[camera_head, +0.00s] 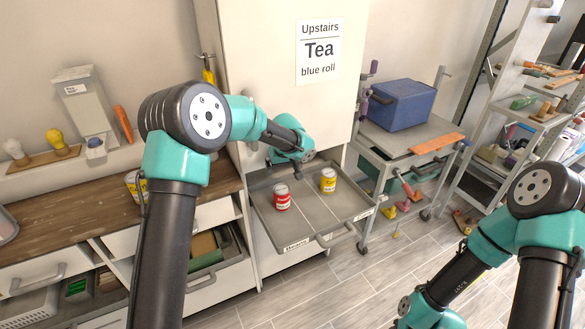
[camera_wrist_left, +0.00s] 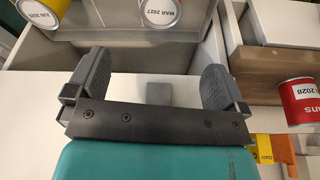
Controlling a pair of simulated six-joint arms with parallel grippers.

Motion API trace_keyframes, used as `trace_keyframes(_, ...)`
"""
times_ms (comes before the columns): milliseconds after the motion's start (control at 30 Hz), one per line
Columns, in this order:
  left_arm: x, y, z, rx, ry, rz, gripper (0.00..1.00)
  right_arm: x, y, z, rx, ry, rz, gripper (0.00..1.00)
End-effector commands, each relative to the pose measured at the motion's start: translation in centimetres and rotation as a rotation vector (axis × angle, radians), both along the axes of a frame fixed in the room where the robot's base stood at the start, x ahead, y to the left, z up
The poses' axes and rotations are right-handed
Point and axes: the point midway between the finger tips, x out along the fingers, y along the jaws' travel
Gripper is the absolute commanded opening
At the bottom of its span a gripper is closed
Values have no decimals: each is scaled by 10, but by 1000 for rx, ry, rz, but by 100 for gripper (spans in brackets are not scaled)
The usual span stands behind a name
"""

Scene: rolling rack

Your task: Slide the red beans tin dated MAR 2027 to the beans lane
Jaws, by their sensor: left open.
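A red tin (camera_head: 282,197) stands upright on a grey pull-out tray (camera_head: 347,203). It appears to be in the left lane, behind the "Beans" label (camera_head: 296,245). A yellow tin (camera_head: 328,180) stands to its right, across the divider. In the left wrist view, a tin lid reading MAR 2027 (camera_wrist_left: 160,12) is cut off at the top, beyond my fingers, with a yellow tin (camera_wrist_left: 42,8) to its left. My left gripper (camera_head: 293,160) is open and empty, above and behind the tray tins; its fingers show in the wrist view (camera_wrist_left: 155,80). My right gripper is outside the picture.
Another red tin (camera_wrist_left: 300,98), its lid ending 2028, stands at the right in the left wrist view. A yellow tin (camera_head: 135,184) stands on the wooden counter, partly behind my left arm. A cart (camera_head: 395,160) with a blue box (camera_head: 402,104) stands right of the tray. The tray's front is clear.

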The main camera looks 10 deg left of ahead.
Motion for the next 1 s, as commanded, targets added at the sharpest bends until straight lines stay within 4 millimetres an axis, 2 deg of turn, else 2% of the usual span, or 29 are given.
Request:
trace_keyframes(267, 0, 0, -1, 0, 1, -1, 99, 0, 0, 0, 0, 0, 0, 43)
trace_keyframes(467, 1, 1, -10, 0, 2, -2, 99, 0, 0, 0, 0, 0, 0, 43)
trace_keyframes(667, 6, 4, -33, -1, 5, -3, 99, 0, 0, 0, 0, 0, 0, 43)
trace_keyframes(1000, 19, 11, -84, -1, 4, -2, 99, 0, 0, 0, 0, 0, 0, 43)
